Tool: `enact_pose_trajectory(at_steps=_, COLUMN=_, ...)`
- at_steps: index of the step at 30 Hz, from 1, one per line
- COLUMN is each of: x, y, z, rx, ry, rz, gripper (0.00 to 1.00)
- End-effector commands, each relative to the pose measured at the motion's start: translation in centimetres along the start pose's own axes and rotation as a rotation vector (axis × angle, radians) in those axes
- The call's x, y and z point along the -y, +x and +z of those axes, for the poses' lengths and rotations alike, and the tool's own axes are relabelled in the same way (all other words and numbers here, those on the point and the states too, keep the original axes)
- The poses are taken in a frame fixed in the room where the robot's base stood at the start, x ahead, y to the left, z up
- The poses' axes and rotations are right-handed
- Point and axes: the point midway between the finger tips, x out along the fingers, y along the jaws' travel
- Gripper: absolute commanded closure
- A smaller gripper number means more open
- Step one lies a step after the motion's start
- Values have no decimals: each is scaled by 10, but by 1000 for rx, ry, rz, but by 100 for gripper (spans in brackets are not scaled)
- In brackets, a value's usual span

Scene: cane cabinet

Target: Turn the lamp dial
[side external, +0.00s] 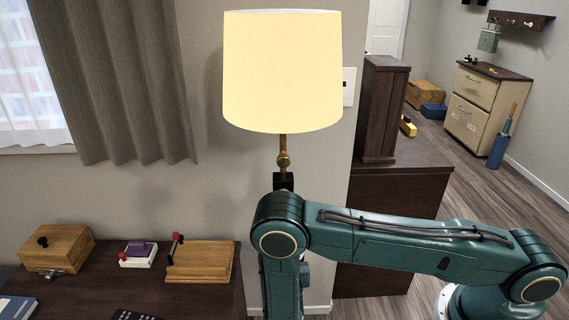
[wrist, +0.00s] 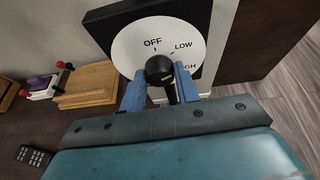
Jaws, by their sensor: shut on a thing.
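The lamp dial (wrist: 128,47) is a white disc on a black square panel in the wrist view, marked OFF, LOW and, partly covered, HIGH. A black round knob (wrist: 160,68) stands out from its middle, just below the OFF mark. My gripper (wrist: 158,82) has its blue fingers on either side of the knob and is shut on it. The exact pointing direction of the knob is hard to tell. In the side view the lit lamp (side external: 283,75) has a cream shade on a brass stem. My arm hides the dial and gripper there.
A dark desk (side external: 95,285) at left holds a wooden box (side external: 57,246), a small white device with a purple top (side external: 138,254), a wooden block with a red-knobbed lever (side external: 200,262) and a black remote (wrist: 34,156). A dark cabinet (side external: 385,200) stands to the right.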

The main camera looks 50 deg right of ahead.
Motion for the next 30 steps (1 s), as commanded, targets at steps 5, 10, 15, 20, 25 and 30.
enact_pose_trajectory(at_steps=5, x=1, y=0, z=0, rx=5, ry=73, rz=32, gripper=92)
enact_pose_trajectory(at_steps=10, x=2, y=0, z=0, rx=8, ry=174, rz=75, gripper=92)
enact_pose_trajectory(at_steps=15, x=3, y=0, z=-1, rx=13, ry=290, rz=123, gripper=92)
enact_pose_trajectory(at_steps=20, x=4, y=0, z=-2, rx=17, ry=397, rz=167, gripper=92)
enact_pose_trajectory(at_steps=25, x=4, y=0, z=-2, rx=21, ry=497, rz=208, gripper=92)
enact_pose_trajectory(at_steps=30, x=5, y=0, z=-2, rx=25, ry=572, rz=238, gripper=92)
